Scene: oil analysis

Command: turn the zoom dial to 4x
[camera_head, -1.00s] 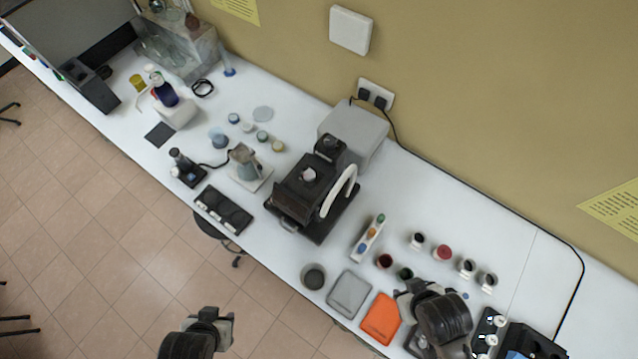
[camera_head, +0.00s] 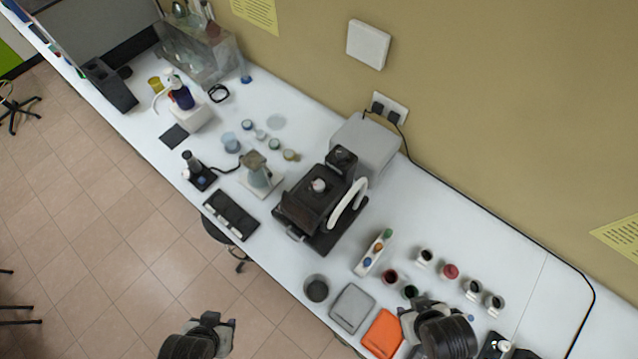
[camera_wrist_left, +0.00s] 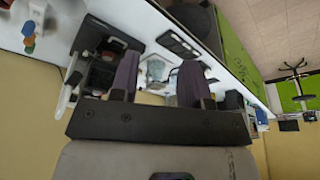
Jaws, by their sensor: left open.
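No dial marking or 4x label is readable, so I cannot tell which part is the zoom dial. A black bench instrument (camera_head: 306,207) with a pale round knob (camera_head: 320,185) on top and a white curved handle stands mid-table. A small dark device with an upright tube (camera_head: 197,172) stands further left. My left gripper (camera_head: 219,324) is open and empty in front of the table's near edge, apart from both. Its two fingers (camera_wrist_left: 160,62) stand apart in the left wrist view, with bench items beyond. My right gripper (camera_head: 412,312) is over the right part of the table; its fingertips are unclear.
A grey tray (camera_head: 352,308), an orange tray (camera_head: 384,334) and a dark cup (camera_head: 316,289) sit near the front edge. Several small jars, including a red one (camera_head: 450,271), stand at right. A black flat tray (camera_head: 230,214) lies left of the instrument. Floor lies open at lower left.

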